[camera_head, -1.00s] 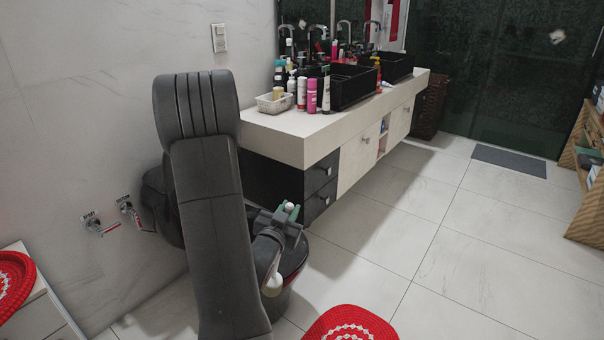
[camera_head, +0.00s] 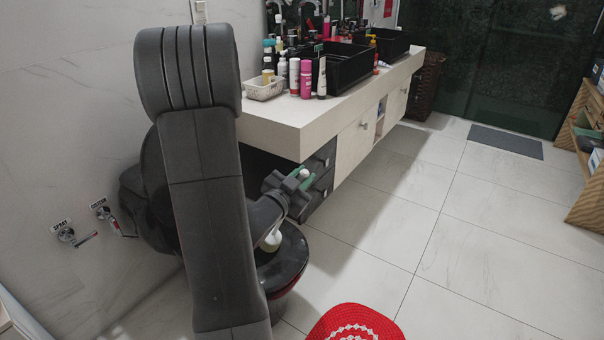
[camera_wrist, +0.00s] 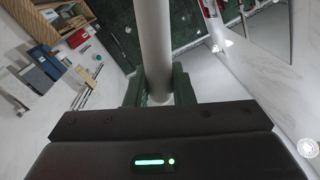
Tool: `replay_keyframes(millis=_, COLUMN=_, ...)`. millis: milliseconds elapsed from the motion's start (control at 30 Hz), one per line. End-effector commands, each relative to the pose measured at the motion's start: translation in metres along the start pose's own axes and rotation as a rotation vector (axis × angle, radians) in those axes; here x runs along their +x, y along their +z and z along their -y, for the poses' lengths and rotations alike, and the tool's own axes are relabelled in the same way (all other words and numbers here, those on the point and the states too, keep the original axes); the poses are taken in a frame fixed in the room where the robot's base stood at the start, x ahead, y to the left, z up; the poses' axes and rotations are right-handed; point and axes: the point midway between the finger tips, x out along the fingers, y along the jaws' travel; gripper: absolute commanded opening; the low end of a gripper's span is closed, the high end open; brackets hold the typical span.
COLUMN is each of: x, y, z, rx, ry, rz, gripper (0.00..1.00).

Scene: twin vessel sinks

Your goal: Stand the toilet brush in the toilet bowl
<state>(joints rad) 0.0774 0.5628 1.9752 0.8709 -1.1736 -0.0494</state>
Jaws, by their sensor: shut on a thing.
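My gripper (camera_head: 296,186) is shut on the white handle of the toilet brush (camera_head: 304,173). In the wrist view, the handle (camera_wrist: 153,45) runs up between the green fingers (camera_wrist: 158,92). In the head view, a pale rounded lower end of the brush (camera_head: 271,241) shows beside my arm, below the gripper. The black toilet bowl (camera_head: 289,268) stands below, largely hidden by my arm. The brush's lower end overlaps the bowl's opening in the picture. I cannot tell whether it is inside or above it.
The vanity counter (camera_head: 290,128) with dark drawers stands just behind my gripper, with bottles and black basins on top. A red round mat or cover (camera_head: 355,322) is at the front. Spray and cistern taps (camera_head: 66,234) are on the left wall. The tiled floor (camera_head: 400,220) on the right is clear.

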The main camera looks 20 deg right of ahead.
Motion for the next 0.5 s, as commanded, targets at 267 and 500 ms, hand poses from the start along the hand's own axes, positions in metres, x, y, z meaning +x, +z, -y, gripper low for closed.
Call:
replay_keyframes(millis=267, x=0.000, y=0.032, z=-0.001, rx=-0.001, ry=-0.002, rz=0.000, gripper=0.00)
replay_keyframes(millis=500, x=0.000, y=0.056, z=-0.001, rx=0.000, ry=-0.001, rz=0.001, gripper=0.00)
